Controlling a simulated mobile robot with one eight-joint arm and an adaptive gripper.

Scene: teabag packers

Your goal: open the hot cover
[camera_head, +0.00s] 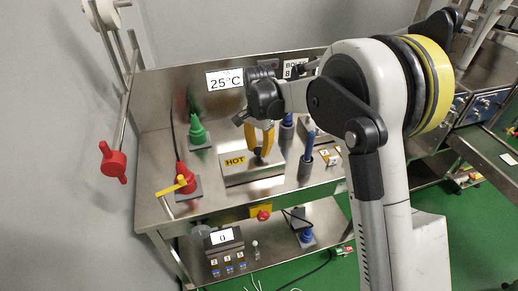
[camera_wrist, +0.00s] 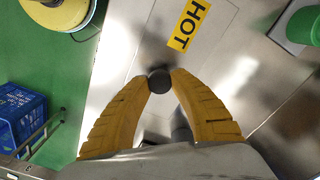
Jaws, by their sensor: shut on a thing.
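The hot cover (camera_head: 233,178) is a shiny metal plate with a yellow HOT label (camera_head: 236,161), in the middle of the steel table. It looks flat and down. In the wrist view, the cover (camera_wrist: 215,62) carries the HOT label (camera_wrist: 190,24) beside a round black knob (camera_wrist: 159,81). My gripper (camera_head: 261,152) is over the cover, its yellow fingers pointing down. In the wrist view, my gripper (camera_wrist: 159,76) has its fingertips shut on the knob from both sides. What lies under the cover is hidden.
A green device (camera_head: 197,132) and a red device (camera_head: 186,176) with a yellow lever stand left of the cover. Blue-topped posts (camera_head: 307,150) stand close on its right. A 25°C display (camera_head: 224,79) is behind. A blue crate (camera_wrist: 22,115) is on the floor.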

